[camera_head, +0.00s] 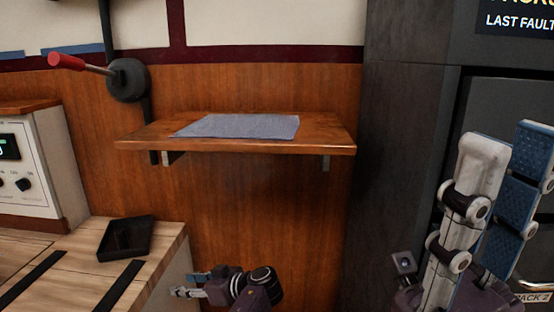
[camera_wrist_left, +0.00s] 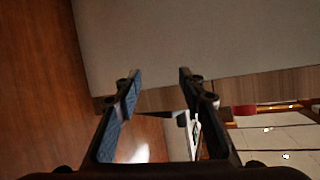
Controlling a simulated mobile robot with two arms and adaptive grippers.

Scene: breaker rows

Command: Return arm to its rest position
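My left gripper (camera_head: 187,285) is low in the head view, beside the right end of the wooden workbench, with its fingers pointing left. In the left wrist view my left gripper (camera_wrist_left: 160,74) has its two blue-padded fingers apart with nothing between them. My right gripper (camera_head: 511,140) is large at the right edge of the head view, fingers pointing up in front of the dark cabinet. Its fingers stand apart, one blue pad shows, and no object is seen between them.
A wooden wall shelf (camera_head: 320,141) with a grey cloth (camera_head: 240,126) is at centre. A red-handled lever (camera_head: 127,80) is at upper left. A black tray (camera_head: 126,238) lies on the workbench (camera_head: 165,247) near a white control box (camera_head: 47,165). The dark cabinet (camera_head: 410,120) stands right.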

